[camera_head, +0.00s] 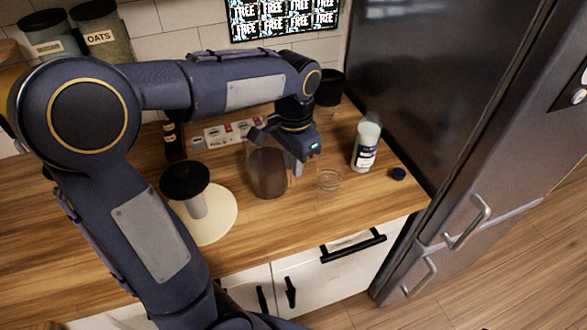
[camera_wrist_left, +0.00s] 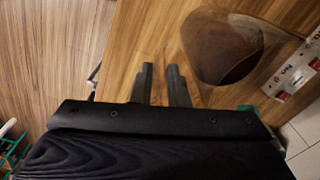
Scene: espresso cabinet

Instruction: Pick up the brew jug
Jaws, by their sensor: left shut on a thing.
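The brew jug (camera_head: 268,172) is a clear glass vessel with dark brown coffee in it, near the middle of the wooden counter in the head view. It also shows at the upper right of the left wrist view (camera_wrist_left: 222,50). My left gripper (camera_head: 299,163) reaches down at the jug's right side, shut on the jug. In the left wrist view its two fingers (camera_wrist_left: 162,78) stand close together beside the jug; the part between them is hard to make out. I cannot tell whether the jug's base touches the counter. My right gripper is not in view.
A clear glass (camera_head: 328,186) stands just right of the jug. A pale bottle (camera_head: 366,146) and a blue cap (camera_head: 398,174) are farther right. A black-topped item (camera_head: 185,181) stands on a cream round mat (camera_head: 218,226) to the left. A dark fridge (camera_head: 430,80) bounds the right.

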